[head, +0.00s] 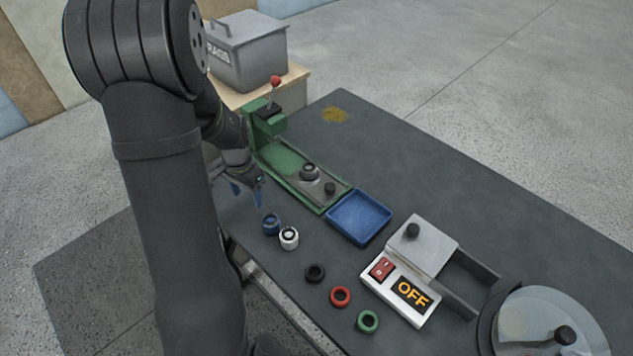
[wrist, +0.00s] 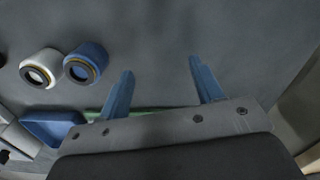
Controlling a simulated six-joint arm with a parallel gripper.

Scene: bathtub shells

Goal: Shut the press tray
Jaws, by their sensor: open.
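The green press (head: 266,124) stands at the table's back left edge, with a red-knobbed lever on top. Its press tray (head: 312,188) is slid out along the green rails, toward the blue dish. A grey and dark round part sits on the tray, and a small black knob stands near its outer end. My gripper (head: 250,192) has blue fingers and is beside the rails on their left, apart from the tray. In the wrist view my gripper (wrist: 160,70) is open and empty over the dark table. A green strip of the press (wrist: 112,112) shows behind the fingers.
A blue dish (head: 359,218) lies just beyond the tray's outer end. Blue (head: 271,224) and white (head: 289,238) round parts stand near my gripper. Black, red and green rings lie farther front. A switch box reading OFF (head: 400,290) stands right. The table's back right is mostly clear.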

